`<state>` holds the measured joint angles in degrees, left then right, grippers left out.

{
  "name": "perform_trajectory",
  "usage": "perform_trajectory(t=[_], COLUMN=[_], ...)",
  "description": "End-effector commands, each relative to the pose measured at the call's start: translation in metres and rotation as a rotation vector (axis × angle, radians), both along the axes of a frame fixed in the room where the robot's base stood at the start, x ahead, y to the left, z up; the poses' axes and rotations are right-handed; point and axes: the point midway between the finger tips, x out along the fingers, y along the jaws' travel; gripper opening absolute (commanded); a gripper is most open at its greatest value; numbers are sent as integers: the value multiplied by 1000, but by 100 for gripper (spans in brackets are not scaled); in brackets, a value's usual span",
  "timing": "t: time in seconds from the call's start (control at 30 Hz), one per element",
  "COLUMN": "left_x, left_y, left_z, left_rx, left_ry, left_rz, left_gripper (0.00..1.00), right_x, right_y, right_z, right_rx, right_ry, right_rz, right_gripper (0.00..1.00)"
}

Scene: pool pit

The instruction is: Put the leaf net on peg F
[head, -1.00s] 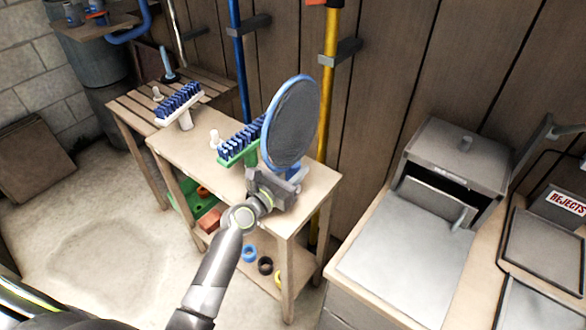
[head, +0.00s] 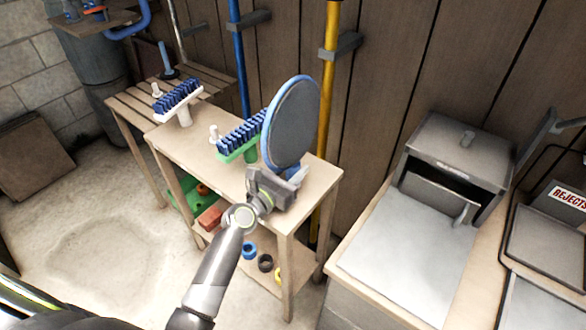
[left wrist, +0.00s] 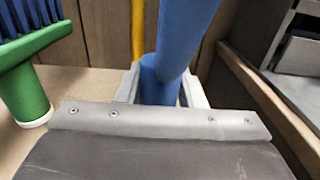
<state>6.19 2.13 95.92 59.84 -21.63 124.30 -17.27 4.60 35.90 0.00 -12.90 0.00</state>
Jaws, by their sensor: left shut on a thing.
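The leaf net, a blue oval hoop with dark mesh (head: 296,122), is upright above the right end of the wooden bench. My left gripper (head: 293,180) is shut on its blue handle, low on the hoop. In the left wrist view the blue handle (left wrist: 160,80) stands between the two pale fingers (left wrist: 160,92). I cannot tell whether its lower end touches the bench top. No peg marked F can be made out in these views. My right gripper is not in view.
A green brush with blue bristles (head: 240,138) stands just left of the net; a white brush (head: 180,103) is farther left. The bench top (head: 215,160) has free room at its front. Blue (head: 238,60) and yellow (head: 328,80) poles hang on the wall behind. A grey box (head: 455,155) is right.

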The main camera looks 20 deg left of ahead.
Motion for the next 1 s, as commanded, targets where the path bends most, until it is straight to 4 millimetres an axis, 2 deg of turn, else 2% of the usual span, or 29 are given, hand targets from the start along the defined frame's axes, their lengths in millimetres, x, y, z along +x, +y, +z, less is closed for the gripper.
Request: perform_trajectory(t=[0.4, 0.83, 0.87, 1.0], left_x=[0, 0, 0, 0], left_y=[0, 0, 0, 0], left_z=[-8, -8, -8, -8], left_rx=[-1, -1, -1, 0], left_ry=[-2, -2, -2, -1], left_rz=[0, 0, 0, 0], left_gripper=[6, 6, 37, 56], right_x=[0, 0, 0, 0], right_y=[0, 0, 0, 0], right_z=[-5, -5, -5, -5], right_rx=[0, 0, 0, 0], right_ry=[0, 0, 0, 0], right_rz=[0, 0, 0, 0], right_gripper=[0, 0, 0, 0])
